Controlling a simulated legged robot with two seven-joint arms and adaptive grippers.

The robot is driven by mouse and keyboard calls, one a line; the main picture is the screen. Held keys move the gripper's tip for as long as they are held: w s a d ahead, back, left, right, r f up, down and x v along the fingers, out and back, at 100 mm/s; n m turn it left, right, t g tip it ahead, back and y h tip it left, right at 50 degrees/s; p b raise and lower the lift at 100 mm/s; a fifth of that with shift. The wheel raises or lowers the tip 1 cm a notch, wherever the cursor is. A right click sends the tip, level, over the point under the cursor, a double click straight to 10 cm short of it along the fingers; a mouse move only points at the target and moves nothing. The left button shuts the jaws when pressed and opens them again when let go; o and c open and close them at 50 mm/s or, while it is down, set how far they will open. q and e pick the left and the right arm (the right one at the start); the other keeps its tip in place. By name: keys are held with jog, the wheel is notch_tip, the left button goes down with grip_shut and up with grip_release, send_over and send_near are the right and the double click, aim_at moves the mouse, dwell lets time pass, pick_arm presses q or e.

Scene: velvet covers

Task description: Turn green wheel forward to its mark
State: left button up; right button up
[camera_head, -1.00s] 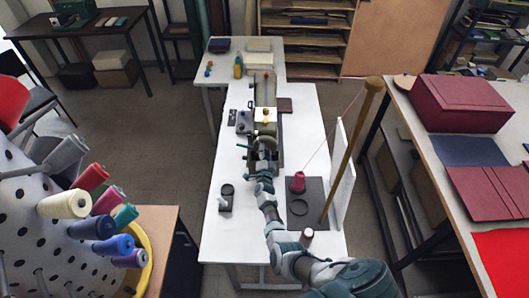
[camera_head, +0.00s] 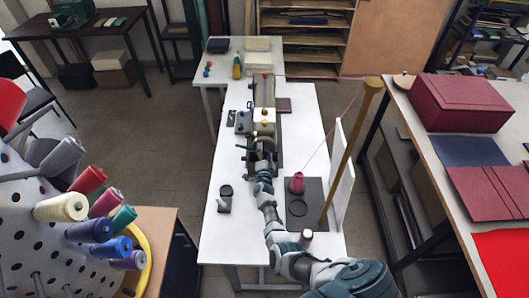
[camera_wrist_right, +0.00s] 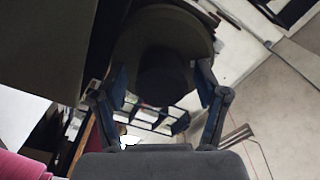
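The sewing machine (camera_head: 263,88) stands on the white table, its near end facing me. The green wheel is not clear at that end in the head view, where my right gripper (camera_head: 260,158) covers it. In the right wrist view a dark, dull-green round wheel (camera_wrist_right: 190,28) with a darker hub (camera_wrist_right: 163,85) lies straight ahead. My right gripper (camera_wrist_right: 162,82) is open, its fingers spread to either side of the hub. I see a gap beside the hub; contact with the rim cannot be told. The mark is not distinguishable. My left gripper is not in view.
A pink thread cone (camera_head: 297,183) stands on a dark mat right of my right arm, near a tall wooden post (camera_head: 350,150) and a white panel. A small black stand (camera_head: 225,198) is on the left. A spool rack (camera_head: 30,240) fills the lower left.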

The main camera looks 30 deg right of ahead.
jog(key=shift+a+f, duration=0.1)
jog(key=shift+s+a, duration=0.2)
jog(key=shift+s, duration=0.1)
jog(key=v, duration=1.1)
jog(key=shift+s+d, duration=0.1)
jog(key=shift+s, duration=0.05)
